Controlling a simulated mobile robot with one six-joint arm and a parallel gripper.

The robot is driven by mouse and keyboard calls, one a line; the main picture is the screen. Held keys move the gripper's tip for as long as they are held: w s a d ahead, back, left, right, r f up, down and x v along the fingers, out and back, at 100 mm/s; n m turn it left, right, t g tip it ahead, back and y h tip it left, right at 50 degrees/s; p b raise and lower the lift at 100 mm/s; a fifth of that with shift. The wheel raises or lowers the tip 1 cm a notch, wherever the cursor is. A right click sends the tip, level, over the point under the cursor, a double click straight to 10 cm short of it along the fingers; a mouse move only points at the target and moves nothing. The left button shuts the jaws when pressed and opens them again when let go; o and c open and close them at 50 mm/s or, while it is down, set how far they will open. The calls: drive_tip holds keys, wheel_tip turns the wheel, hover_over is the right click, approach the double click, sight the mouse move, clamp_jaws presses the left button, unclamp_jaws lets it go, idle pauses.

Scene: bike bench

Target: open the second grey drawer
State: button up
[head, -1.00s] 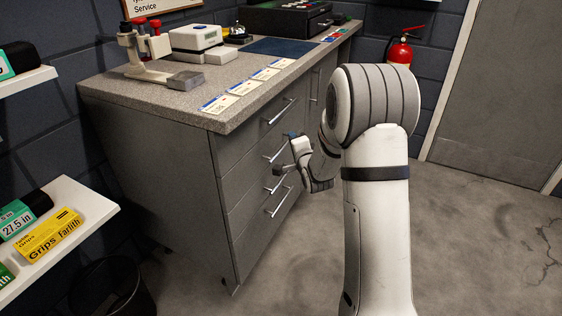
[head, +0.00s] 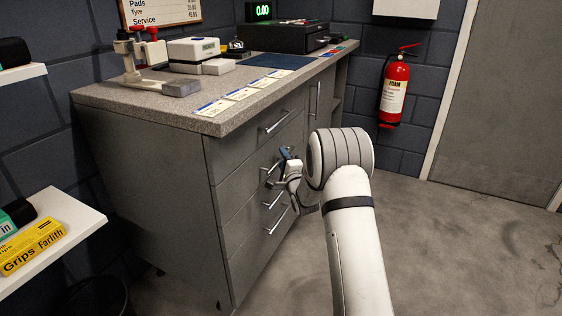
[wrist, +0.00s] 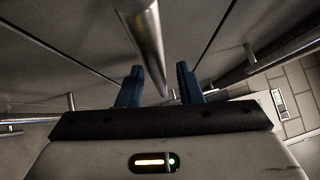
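The grey bench cabinet has a stack of grey drawers with bar handles. The second grey drawer (head: 241,190) is flush with the front, below the top drawer (head: 238,150). Its handle (head: 269,168) is partly hidden by my gripper (head: 282,160), which is right at it. In the wrist view, my gripper (wrist: 160,90) has its two blue fingers apart. A metal bar handle (wrist: 145,38) runs down the picture and ends between the fingertips. I cannot tell whether it touches either finger.
Lower drawer handles (head: 277,223) stick out just below my gripper. The worktop edge (head: 215,128) overhangs the drawers. A fire extinguisher (head: 395,88) hangs on the back wall. The floor (head: 460,240) to the right is clear.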

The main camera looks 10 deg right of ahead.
drive_tip(key=shift+w, duration=0.1)
clamp_jaws()
idle(0.3)
